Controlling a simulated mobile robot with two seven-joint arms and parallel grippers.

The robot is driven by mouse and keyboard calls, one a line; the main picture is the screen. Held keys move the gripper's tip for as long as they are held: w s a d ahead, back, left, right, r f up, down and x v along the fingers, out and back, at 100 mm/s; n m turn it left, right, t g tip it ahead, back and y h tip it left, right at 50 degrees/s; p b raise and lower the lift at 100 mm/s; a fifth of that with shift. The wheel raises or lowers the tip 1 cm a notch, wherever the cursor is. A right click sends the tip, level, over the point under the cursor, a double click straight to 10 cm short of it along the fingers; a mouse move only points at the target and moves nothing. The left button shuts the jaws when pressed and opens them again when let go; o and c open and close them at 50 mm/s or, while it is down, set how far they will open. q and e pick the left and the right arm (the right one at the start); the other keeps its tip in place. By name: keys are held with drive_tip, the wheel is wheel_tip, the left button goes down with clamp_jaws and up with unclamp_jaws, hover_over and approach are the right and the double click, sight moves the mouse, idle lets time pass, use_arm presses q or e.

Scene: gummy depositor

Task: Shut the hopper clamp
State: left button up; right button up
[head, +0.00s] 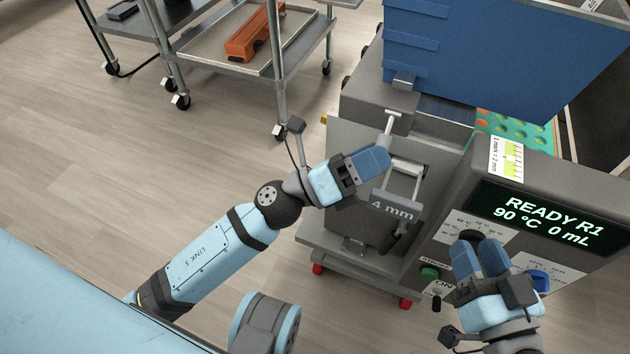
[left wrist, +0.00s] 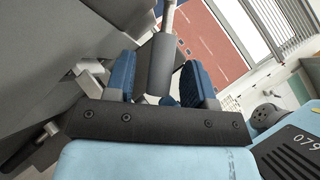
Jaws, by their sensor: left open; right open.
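The hopper clamp shows as a pale metal rod with a crossbar (head: 392,116), below the blue hopper on the depositor's front. My left gripper (head: 384,158) is at the lower part of this rod and hides its end. In the left wrist view a dark grey cylindrical grip (left wrist: 161,66) on a metal rod stands between the two blue fingers of my left gripper (left wrist: 160,85). The fingers are open around it, and I cannot tell whether either touches it. My right gripper (head: 482,246) is open over the control panel, in front of a dark knob (head: 470,237).
The blue hopper (head: 500,50) stands above. A grey "4 mm" block (head: 396,205) sits just below my left gripper. The display (head: 540,220) reads READY R1, 90 °C, 0 mL. A green button (head: 429,272) is left of my right gripper. A cart (head: 215,55) stands behind left.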

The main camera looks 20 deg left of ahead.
use_arm(q)
drive_tip(key=b+v, duration=0.1)
drive_tip(key=v, duration=1.1)
drive_tip(key=shift+s+a, duration=0.15)
drive_tip(key=shift+s, duration=0.05)
use_arm(e)
drive_tip(key=shift+a+f+g, duration=0.1)
drive_tip(key=shift+f+g, duration=0.3)
drive_tip(key=shift+f, duration=0.5)
